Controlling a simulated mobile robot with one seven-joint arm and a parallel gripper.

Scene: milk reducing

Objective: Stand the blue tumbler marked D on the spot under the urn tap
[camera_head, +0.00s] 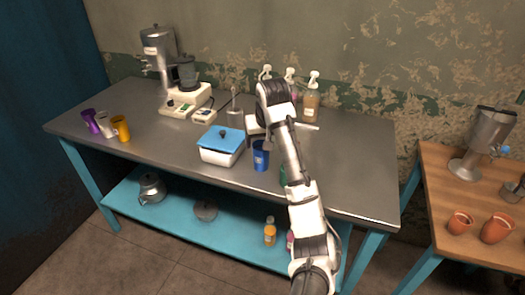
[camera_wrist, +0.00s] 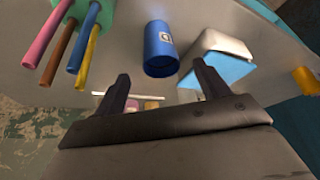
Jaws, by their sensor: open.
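The blue tumbler (camera_head: 261,156) stands on the steel table, just right of a white box with a blue lid. In the wrist view the tumbler (camera_wrist: 161,48) shows a pale label; its letter is not clearly readable. My gripper (camera_head: 265,141) is above and behind the tumbler. In the wrist view my open gripper (camera_wrist: 163,74) has the tumbler beyond and between its fingertips, not held. A metal urn (camera_head: 487,140) with a blue tap (camera_head: 500,151) stands on the wooden table at the right. I cannot make out the spot under its tap.
The lidded box (camera_head: 221,149) sits close left of the tumbler. A green cup (camera_wrist: 96,22) with several coloured sticks stands on its other side, mostly behind my arm in the head view. Bottles (camera_head: 311,98) stand behind. Terracotta cups (camera_head: 497,229) stand in front of the urn.

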